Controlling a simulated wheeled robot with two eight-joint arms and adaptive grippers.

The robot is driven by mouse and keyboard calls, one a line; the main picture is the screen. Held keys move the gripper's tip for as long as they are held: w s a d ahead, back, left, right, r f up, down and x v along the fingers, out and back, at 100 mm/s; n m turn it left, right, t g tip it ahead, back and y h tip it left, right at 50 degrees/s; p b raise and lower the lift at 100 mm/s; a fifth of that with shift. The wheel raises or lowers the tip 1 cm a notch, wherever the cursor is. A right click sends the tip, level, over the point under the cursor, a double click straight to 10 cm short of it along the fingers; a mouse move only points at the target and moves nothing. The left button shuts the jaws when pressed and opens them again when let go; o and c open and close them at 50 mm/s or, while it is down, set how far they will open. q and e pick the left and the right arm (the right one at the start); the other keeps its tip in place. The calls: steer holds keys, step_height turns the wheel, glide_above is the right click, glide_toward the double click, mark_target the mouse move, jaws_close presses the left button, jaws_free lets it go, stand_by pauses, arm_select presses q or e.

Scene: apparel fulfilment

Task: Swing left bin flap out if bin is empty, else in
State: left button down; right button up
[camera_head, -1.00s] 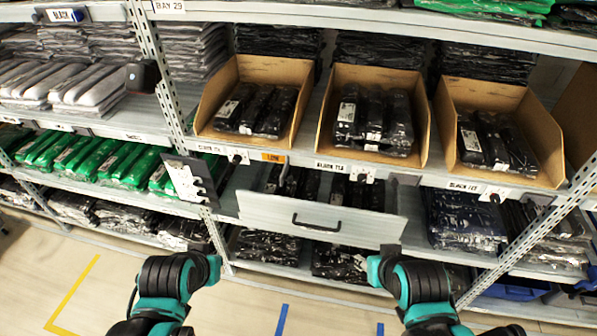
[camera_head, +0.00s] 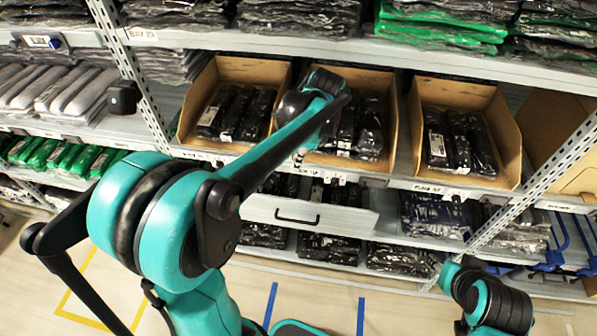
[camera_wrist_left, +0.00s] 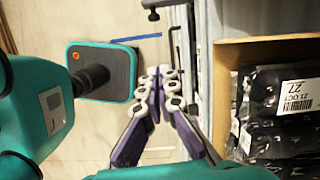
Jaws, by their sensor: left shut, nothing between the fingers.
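The left bin (camera_head: 252,73) is an open cardboard box on the middle shelf, and it holds several black bagged garments (camera_head: 237,112). My left arm crosses the head view. Its gripper (camera_head: 299,160) is at the shelf edge, low in front of the middle bin (camera_head: 391,128). In the left wrist view the gripper (camera_wrist_left: 160,72) is shut with nothing in it. It is beside the shelf front, left of a cardboard bin (camera_wrist_left: 262,48) of black bags. I cannot clearly make out the left bin's flap. My right gripper does not show.
A right bin (camera_head: 470,92) also holds black bags. A grey panel with a black handle (camera_head: 297,217) stands out below the bins. A perforated upright (camera_head: 128,75) is left of the left bin. The floor in front is open.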

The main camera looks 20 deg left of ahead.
arm_select(q)
steer(key=shift+w+d, duration=0.1)
steer(key=shift+w, duration=0.05)
steer(key=s+a+f+b, duration=0.2)
steer(key=a+f+b, duration=0.2)
steer(key=f, duration=0.5)
steer(key=shift+a+f, duration=0.4)
steer(key=shift+a, duration=0.65)
steer(key=shift+a, duration=0.1)
